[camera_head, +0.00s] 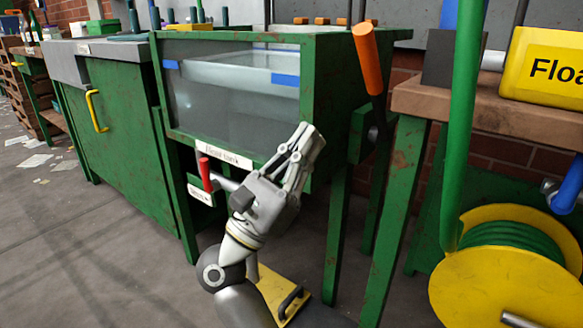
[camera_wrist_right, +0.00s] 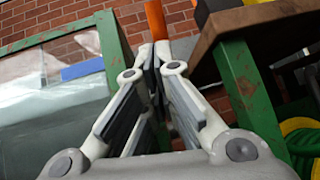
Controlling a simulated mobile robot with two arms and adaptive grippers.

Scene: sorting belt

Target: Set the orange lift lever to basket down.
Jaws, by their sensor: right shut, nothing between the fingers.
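The orange lift lever (camera_head: 368,60) stands up from a dark pivot on the right side of the green float tank frame, leaning slightly left at its top. In the right wrist view its orange grip (camera_wrist_right: 155,18) shows beyond the fingertips. My right gripper (camera_head: 308,134) is shut and empty, in front of the tank's lower right corner. It is below and left of the lever, apart from it. In the right wrist view the fingers (camera_wrist_right: 158,58) converge and hide the lower part of the lever. My left gripper is not in view.
The float tank (camera_head: 235,100) holds a pale basket (camera_head: 240,72) behind glass. A red-handled valve (camera_head: 205,174) sits below it. Right of the lever stand a wooden-topped bench (camera_head: 480,113), a yellow box (camera_head: 545,68) and a yellow hose reel (camera_head: 500,280). A narrow gap separates tank and bench.

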